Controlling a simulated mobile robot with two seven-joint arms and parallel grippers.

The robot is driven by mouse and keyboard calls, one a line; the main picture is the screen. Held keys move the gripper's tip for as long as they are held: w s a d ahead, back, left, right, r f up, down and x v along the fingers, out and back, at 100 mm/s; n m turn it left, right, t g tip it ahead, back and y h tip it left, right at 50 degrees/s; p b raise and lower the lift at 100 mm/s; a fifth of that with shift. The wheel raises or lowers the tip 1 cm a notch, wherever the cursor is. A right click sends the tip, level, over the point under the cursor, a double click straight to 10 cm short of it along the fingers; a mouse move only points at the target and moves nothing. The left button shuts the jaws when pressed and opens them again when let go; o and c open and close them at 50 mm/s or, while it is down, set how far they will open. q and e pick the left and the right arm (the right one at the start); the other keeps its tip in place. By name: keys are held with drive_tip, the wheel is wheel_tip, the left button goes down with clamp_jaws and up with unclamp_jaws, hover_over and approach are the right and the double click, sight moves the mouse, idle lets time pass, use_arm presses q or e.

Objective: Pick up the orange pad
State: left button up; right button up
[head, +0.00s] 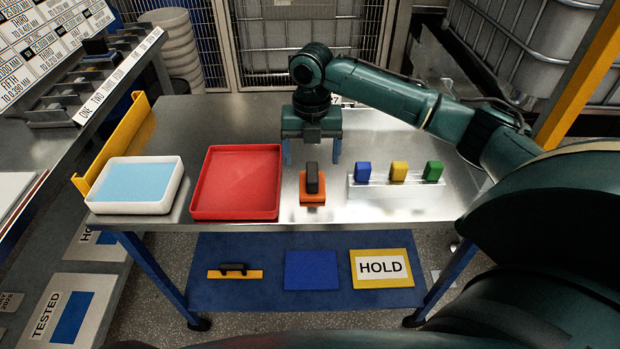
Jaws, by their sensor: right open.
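The orange pad (312,199) lies on the metal table, between the red tray and a clear rack. It has a dark upright handle on top. My right gripper (311,155) points down above the table, just behind the pad. Its two blue fingers are spread apart with nothing visible between them. Whether it is directly over the pad is hard to tell from this angle. My left gripper is not in the view.
A red tray (199,209) and a white tray of light blue (96,206) stand left of the pad. A clear rack (391,191) with blue, yellow and green blocks stands right. A yellow rail (118,148) lines the left edge. A lower blue shelf (215,296) holds flat items.

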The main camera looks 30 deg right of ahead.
sight(312, 171)
wheel_tip(312, 171, down, 3)
drive_tip(key=shift+f, duration=0.2)
drive_tip(key=shift+w+d+f+p, duration=0.15)
drive_tip(key=shift+f+p, duration=0.05)
drive_tip(key=shift+f, duration=1.15)
drive_tip(key=shift+w+d+f+p, duration=0.1)
drive_tip(key=shift+d+f+p, duration=0.05)
drive_tip(key=shift+f, duration=1.2)
drive_tip(key=shift+c, duration=0.3)
drive_tip(key=shift+r, duration=0.1)
drive_tip(key=c, duration=1)
